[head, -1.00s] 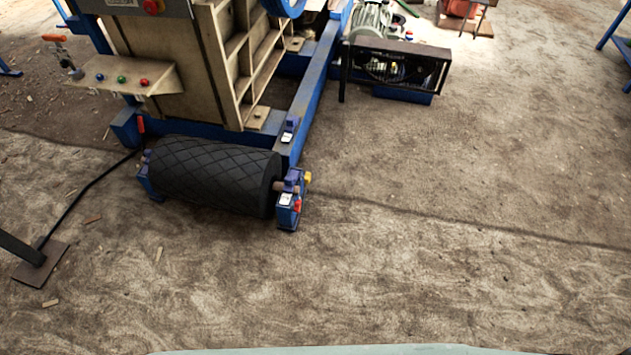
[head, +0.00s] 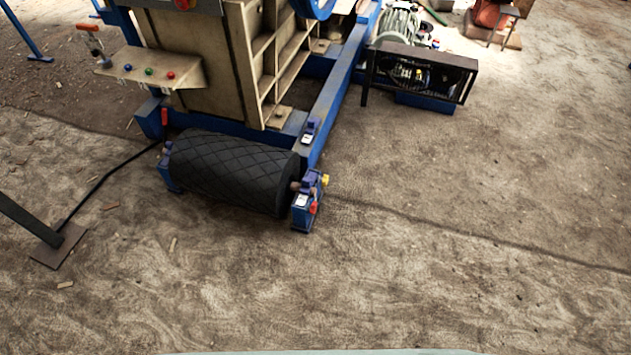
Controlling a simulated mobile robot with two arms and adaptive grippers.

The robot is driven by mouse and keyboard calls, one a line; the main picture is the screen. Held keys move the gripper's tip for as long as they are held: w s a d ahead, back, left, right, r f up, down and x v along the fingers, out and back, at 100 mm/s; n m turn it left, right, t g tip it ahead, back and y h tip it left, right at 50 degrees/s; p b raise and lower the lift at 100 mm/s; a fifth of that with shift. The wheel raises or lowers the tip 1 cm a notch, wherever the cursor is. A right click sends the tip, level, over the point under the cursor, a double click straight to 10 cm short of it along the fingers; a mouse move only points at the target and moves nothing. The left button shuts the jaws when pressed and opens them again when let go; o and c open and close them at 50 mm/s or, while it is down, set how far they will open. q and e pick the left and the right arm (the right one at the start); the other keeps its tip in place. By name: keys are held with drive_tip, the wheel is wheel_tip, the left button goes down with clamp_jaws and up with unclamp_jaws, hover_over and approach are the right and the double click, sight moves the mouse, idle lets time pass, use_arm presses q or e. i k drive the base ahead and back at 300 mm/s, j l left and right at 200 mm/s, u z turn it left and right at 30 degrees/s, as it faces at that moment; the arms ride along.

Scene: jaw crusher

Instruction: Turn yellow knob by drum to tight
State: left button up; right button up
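The yellow knob (head: 325,180) is small and sits on the outer right side of the blue bearing block at the drum's right end. The black drum (head: 232,172) has a diamond-patterned surface and lies low in front of the crusher frame. The blue bearing block (head: 307,204) also carries a red part (head: 313,207) just below the knob. The knob's exact turn position is too small to tell. Neither of my grippers shows in the head view.
The beige crusher body (head: 215,60) on its blue frame (head: 340,95) stands behind the drum. A small shelf with coloured buttons (head: 150,72) juts out at left. A caged motor drive (head: 420,72) stands at the back right. The ground in front and right is open.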

sight(325, 180)
drive_tip(key=i+l+u, duration=0.1)
drive_tip(key=l+u, duration=0.2)
drive_tip(key=i+l+u, duration=0.1)
drive_tip(key=l+u, duration=0.5)
drive_tip(key=i+l, duration=0.05)
